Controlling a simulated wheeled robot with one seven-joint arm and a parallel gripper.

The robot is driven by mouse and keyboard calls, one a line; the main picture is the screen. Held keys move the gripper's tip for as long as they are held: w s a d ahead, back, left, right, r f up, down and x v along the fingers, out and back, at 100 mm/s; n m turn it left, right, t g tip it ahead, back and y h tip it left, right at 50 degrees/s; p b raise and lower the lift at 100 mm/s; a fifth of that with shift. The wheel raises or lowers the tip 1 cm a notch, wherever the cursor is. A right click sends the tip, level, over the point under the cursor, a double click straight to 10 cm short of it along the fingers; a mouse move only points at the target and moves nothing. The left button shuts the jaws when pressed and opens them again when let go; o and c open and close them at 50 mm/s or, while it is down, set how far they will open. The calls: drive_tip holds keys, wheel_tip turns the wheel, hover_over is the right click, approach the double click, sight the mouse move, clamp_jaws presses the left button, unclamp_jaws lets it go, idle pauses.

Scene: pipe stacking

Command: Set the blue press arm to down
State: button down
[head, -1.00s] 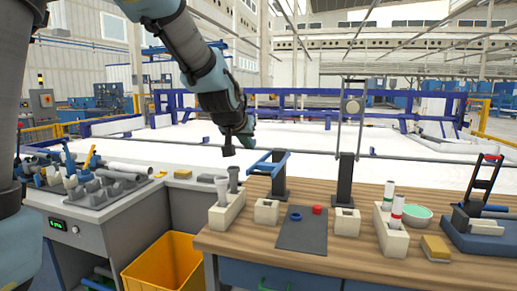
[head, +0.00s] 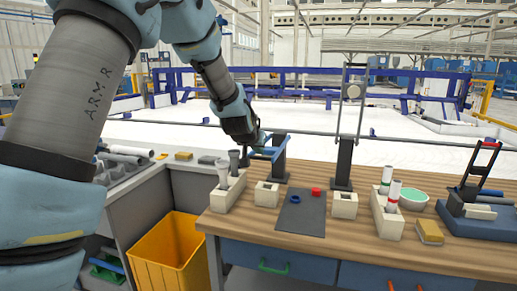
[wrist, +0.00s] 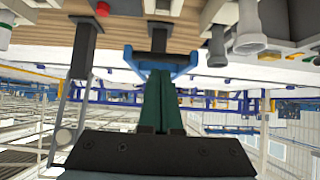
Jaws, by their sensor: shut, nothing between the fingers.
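The blue press arm (head: 264,153) reaches out to the left from a black post (head: 279,163) on the wooden bench, roughly level. In the wrist view the blue press arm (wrist: 185,65) is a U-shaped frame around the tips of my gripper (wrist: 158,72). My gripper's green fingers are shut with nothing between them. In the head view my gripper (head: 257,139) is right at the blue arm, partly hidden by it and my wrist. I cannot tell whether they touch. A pale block (head: 266,195) with a square hole stands below the arm.
A second press, its grey arm (head: 352,105) raised, stands to the right. A block with grey pipes (head: 225,195) is at the left. A dark mat (head: 302,213) with blue and red rings lies mid-bench. A yellow bin (head: 168,253) stands below.

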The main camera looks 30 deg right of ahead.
drive_tip(key=shift+f, duration=0.35)
drive_tip(key=f+b, duration=0.3)
drive_tip(key=shift+s+a, duration=0.2)
drive_tip(key=shift+f, duration=0.15)
drive_tip(key=w+d+r+v, duration=0.1)
drive_tip(key=r+v, duration=0.1)
drive_tip(key=v, duration=1.1)
drive_tip(key=shift+b, duration=0.35)
